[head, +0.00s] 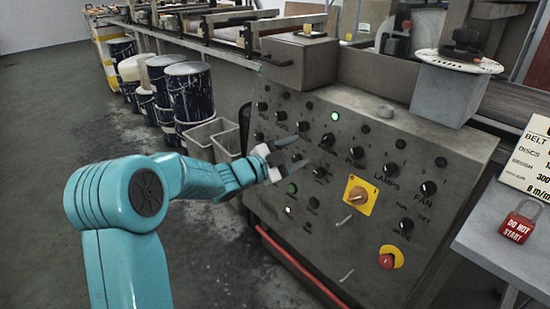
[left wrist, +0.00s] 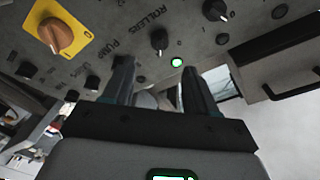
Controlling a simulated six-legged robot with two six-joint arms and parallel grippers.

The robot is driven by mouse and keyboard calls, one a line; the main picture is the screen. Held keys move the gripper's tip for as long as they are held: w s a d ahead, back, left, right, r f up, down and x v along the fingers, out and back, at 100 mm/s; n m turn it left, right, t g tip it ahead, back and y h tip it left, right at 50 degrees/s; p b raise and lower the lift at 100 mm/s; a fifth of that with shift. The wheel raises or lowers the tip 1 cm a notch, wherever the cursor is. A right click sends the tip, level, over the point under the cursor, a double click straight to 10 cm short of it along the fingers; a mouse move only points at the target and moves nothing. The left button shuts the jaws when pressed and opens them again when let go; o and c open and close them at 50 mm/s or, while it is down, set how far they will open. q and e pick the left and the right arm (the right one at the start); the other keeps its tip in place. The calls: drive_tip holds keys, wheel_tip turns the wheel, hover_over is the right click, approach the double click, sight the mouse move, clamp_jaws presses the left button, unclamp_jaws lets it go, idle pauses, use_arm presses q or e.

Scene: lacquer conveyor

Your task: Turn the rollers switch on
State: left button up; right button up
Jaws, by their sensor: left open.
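The grey control panel (head: 440,215) carries several black rotary switches. In the left wrist view a black knob, the rollers switch (left wrist: 158,40), stands by the printed word ROLLERS, with 0 and 1 marks beside it. It shows in the head view as the knob (head: 327,140) below a lit green lamp (head: 334,116). That lamp also shows in the left wrist view (left wrist: 177,62). My left gripper (head: 302,150) is open and empty in front of the panel, left of this knob. In the left wrist view its fingers (left wrist: 155,68) are spread, with the knob just beyond them. My right gripper is out of view.
An orange knob on a yellow plate (head: 357,195) and a red button on yellow (head: 388,259) sit lower on the panel. A grey box (head: 300,60) stands on top. A red padlock tag (head: 517,226) lies right. Drums (head: 190,92) stand at left.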

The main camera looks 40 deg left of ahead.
use_arm(q)
drive_tip(key=s+a, duration=0.1)
drive_tip(key=s, duration=0.6)
drive_tip(key=shift+s+a+p, duration=0.15)
drive_tip(key=shift+p, duration=0.25)
